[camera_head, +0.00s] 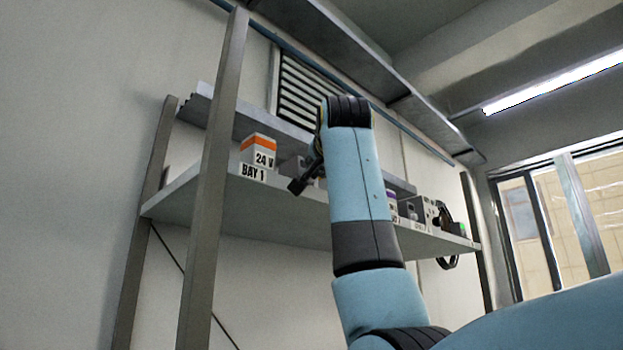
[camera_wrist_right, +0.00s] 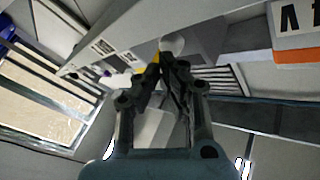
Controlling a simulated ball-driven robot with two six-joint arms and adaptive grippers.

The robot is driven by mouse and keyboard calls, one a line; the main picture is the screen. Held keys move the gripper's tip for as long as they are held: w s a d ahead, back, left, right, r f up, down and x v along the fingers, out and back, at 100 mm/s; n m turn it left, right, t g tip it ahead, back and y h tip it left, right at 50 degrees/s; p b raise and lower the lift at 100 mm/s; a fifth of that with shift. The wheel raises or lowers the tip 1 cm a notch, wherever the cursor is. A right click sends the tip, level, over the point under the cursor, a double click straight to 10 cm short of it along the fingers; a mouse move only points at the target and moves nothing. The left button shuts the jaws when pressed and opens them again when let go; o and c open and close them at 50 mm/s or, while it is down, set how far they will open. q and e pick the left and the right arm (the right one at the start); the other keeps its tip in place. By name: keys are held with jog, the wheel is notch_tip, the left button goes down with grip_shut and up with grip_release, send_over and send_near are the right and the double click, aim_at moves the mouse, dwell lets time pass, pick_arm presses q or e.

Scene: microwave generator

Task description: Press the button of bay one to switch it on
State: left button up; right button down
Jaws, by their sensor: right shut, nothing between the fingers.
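The BAY 1 label (camera_head: 253,172) is on the front edge of the shelf (camera_head: 180,203) in the head view. Above it stands a white box with an orange band marked 24 V (camera_head: 258,155); this box also shows at the right edge of the wrist view (camera_wrist_right: 297,42). My right gripper (camera_head: 296,186) is shut and empty, to the right of the box and near the shelf front. In the wrist view its fingertips (camera_wrist_right: 168,62) are together, near a pale rounded part (camera_wrist_right: 173,45) on a grey unit. I cannot tell whether they touch, or whether that part is the button. My left gripper is not in view.
A metal upright (camera_head: 212,170) stands at the left front of the shelf. More units (camera_head: 416,210) sit farther right, partly behind my right arm. A louvred vent (camera_head: 300,85) is on the wall behind, and a window (camera_head: 560,220) is at far right.

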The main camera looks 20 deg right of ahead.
jog(key=shift+w+a, duration=0.15)
jog(key=shift+w, duration=0.3)
dwell(0.8)
jog(key=shift+s+d+b, duration=0.3)
jog(key=shift+s+b, duration=0.05)
jog(key=shift+s, duration=0.55)
jog(key=shift+s, duration=0.1)
jog(key=shift+s+d+b, duration=0.3)
jog(key=shift+s+d, duration=0.05)
jog(key=shift+s, duration=0.55)
jog(key=shift+s+d+b, duration=0.25)
jog(key=shift+s+d, duration=0.05)
jog(key=shift+s, duration=0.65)
jog(key=shift+s+d+b, duration=0.3)
jog(key=shift+s+d, duration=0.05)
jog(key=shift+s, duration=0.55)
